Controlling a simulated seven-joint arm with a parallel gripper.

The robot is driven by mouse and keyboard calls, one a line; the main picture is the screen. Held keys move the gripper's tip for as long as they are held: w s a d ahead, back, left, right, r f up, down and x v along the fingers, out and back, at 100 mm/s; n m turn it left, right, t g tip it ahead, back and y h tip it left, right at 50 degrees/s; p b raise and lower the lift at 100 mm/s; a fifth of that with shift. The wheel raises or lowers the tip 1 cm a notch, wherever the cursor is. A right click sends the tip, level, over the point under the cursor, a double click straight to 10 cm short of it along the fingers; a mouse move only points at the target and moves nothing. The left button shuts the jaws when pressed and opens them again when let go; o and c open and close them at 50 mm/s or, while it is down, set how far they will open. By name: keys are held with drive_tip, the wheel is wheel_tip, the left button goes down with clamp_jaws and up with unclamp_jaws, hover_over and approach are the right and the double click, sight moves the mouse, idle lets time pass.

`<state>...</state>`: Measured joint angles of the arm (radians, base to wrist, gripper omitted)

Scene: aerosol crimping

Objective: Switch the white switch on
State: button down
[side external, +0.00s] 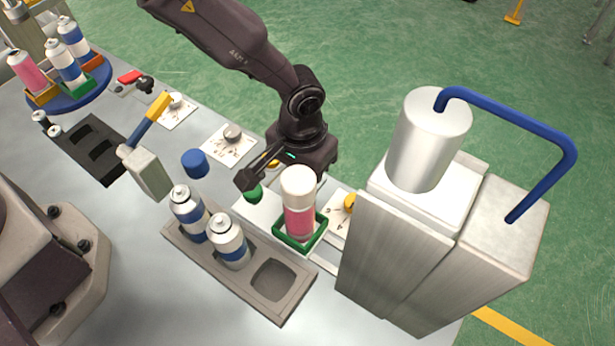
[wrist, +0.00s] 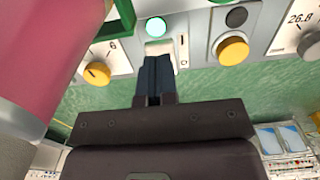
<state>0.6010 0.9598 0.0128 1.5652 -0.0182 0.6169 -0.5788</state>
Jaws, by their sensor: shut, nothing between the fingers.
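The white switch (wrist: 158,46) shows in the wrist view on a light grey panel, just below a lit pale green lamp (wrist: 156,27). My gripper (wrist: 157,62) is shut and empty, its dark fingertips right at the lower edge of the switch. I cannot tell whether they touch it, and they hide its lower part. In the side external view my gripper (side external: 246,181) is low beside the pink can, with its fingers together. I cannot make out the switch in that view.
A pink can (side external: 299,219) with a white top stands in a green holder (side external: 291,243) close to my gripper. A yellow knob (wrist: 98,74) and a yellow button (wrist: 232,50) flank the switch. A grey tray (side external: 285,302) holds blue-white cans; a tall machine (side external: 400,250) stands right.

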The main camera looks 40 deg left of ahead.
drive_tip(key=shift+f, duration=0.95)
idle(0.3)
drive_tip(key=shift+r, duration=3.55)
drive_tip(key=s+a+r+t+h, duration=0.1)
drive_tip(key=s+a+r, duration=0.1)
drive_tip(key=a+r, duration=0.65)
drive_tip(key=s+a+r+t, duration=0.15)
drive_tip(key=a+r, duration=0.45)
drive_tip(key=r, duration=0.6)
drive_tip(key=s+a+r+t+y, duration=0.1)
drive_tip(key=s+a+r+t, duration=0.2)
drive_tip(key=s+a, duration=0.8)
drive_tip(key=s+r, duration=0.2)
drive_tip(key=s, duration=0.1)
drive_tip(key=shift+s+r, duration=0.15)
drive_tip(key=shift+s, duration=0.25)
